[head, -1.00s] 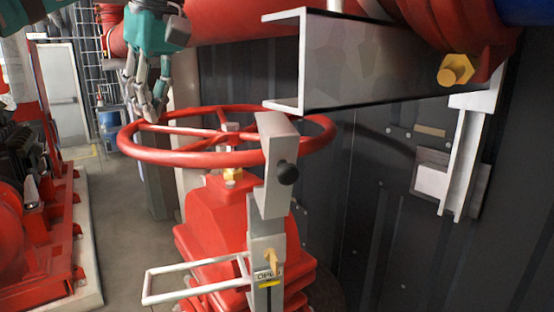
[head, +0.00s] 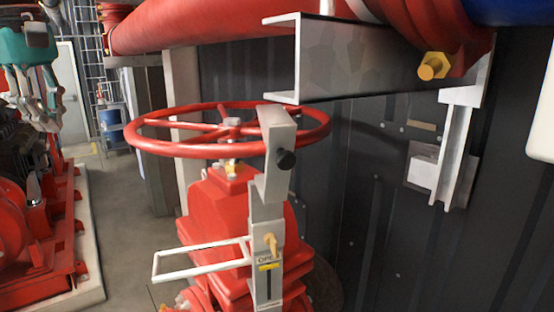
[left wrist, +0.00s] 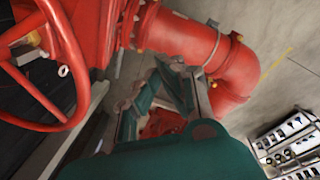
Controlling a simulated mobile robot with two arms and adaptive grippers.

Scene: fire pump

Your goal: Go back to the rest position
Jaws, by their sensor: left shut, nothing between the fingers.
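My left gripper (head: 40,112), teal with grey fingers, hangs at the left edge of the head view, fingers pointing down. It is shut and empty, apart from the red handwheel (head: 146,142) to its right. In the left wrist view my left gripper (left wrist: 160,92) points towards red pipework, and part of the handwheel (left wrist: 72,62) shows at the left. My right gripper is not in view.
The handwheel tops a red valve (head: 215,212) with a metal bracket (head: 274,180) in front. A steel beam (head: 370,60) juts out at upper right. Red machinery (head: 30,245) stands at lower left. Bare floor (head: 125,220) lies between machinery and valve.

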